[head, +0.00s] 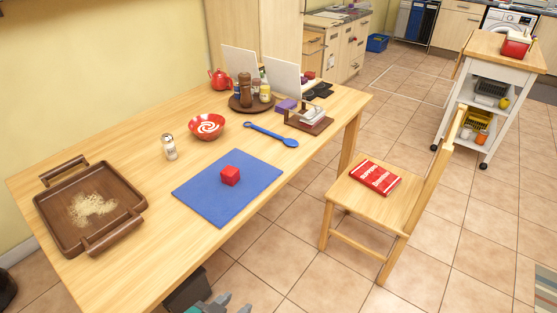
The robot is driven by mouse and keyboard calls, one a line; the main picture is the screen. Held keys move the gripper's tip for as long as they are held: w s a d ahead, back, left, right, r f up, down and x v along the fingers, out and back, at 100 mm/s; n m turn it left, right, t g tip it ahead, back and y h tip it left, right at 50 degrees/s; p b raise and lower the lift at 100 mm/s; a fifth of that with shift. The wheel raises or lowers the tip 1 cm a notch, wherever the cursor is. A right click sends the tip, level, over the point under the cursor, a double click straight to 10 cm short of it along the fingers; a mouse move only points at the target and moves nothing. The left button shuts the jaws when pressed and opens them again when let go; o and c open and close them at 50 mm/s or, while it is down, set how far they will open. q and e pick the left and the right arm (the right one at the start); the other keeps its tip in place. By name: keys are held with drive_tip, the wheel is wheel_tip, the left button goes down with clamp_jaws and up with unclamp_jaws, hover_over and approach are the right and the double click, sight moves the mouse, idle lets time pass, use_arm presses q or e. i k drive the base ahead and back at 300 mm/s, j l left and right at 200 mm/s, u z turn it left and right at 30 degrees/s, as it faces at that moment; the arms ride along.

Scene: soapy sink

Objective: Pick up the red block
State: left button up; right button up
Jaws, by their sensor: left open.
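The red block (230,175) is a small cube sitting on the blue mat (212,207) near the table's front edge. Nothing touches the block, and its top and sides show clearly. My left gripper (232,303) shows only in part at the bottom edge of the head view, below and in front of the table edge. It is open and well apart from the block. My right gripper is not in view.
On the wooden table (130,262) are a brown tray (68,238), a salt shaker (169,147), a red bowl (206,126) and a blue spoon (270,134).

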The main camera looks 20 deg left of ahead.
sight(230, 176)
drive_tip(key=i+l+u, duration=0.45)
drive_tip(key=i, duration=0.15)
drive_tip(key=i+l+u, duration=0.1)
drive_tip(key=u, duration=0.4)
drive_tip(key=i+l+u, duration=0.1)
drive_tip(key=u, duration=0.35)
drive_tip(key=l+u, duration=0.3)
drive_tip(key=u, duration=0.2)
drive_tip(key=l+u, duration=0.25)
drive_tip(key=u, duration=0.25)
drive_tip(key=l+u, duration=0.25)
drive_tip(key=u, duration=0.25)
drive_tip(key=i+l, duration=0.05)
